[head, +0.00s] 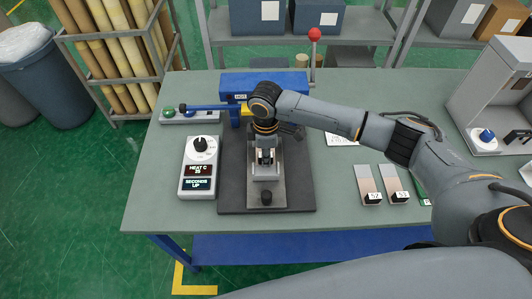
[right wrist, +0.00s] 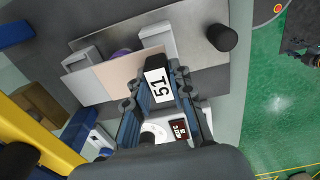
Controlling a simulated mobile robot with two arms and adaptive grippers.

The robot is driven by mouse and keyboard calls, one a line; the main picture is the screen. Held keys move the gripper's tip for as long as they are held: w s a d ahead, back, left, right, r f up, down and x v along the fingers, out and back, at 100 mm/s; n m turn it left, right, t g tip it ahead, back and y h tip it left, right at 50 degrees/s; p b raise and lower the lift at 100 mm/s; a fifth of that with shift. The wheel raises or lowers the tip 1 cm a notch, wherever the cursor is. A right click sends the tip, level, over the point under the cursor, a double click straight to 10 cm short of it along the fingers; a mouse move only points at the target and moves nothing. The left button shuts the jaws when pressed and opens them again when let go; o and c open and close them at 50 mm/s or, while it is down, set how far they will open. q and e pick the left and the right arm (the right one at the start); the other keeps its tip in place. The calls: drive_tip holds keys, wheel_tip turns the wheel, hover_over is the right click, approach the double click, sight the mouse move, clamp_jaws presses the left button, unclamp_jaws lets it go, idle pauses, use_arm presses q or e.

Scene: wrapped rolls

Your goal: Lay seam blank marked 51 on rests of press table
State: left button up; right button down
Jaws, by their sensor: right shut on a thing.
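The seam blank marked 51 is a tan sheet (right wrist: 118,78) with a black end block carrying a white label (right wrist: 158,86). My right gripper (right wrist: 160,82) is shut on this end block; in the head view the gripper (head: 265,157) is over the press table. The metal press table (right wrist: 197,45) has two pale rests, one (right wrist: 158,40) near the middle and one (right wrist: 82,60) to the left. The sheet overlaps both rests in the right wrist view; I cannot tell whether it touches them. A purple part (right wrist: 121,53) shows between the rests. My left gripper is not in view.
A control box (head: 199,168) with a dial and displays stands left of the press. The blue press head (head: 280,84) and red-knobbed lever (head: 314,35) are behind my arm. Two other blanks (head: 367,180) (head: 393,178) lie to the right.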

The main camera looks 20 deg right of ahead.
drive_tip(key=shift+f, duration=0.15)
drive_tip(key=shift+f+b, duration=0.75)
drive_tip(key=shift+f, duration=0.5)
drive_tip(key=c, duration=1.1)
unclamp_jaws()
drive_tip(key=shift+r, duration=0.1)
wheel_tip(320, 180, up, 12)
drive_tip(key=shift+f, duration=0.1)
drive_tip(key=shift+s, duration=0.1)
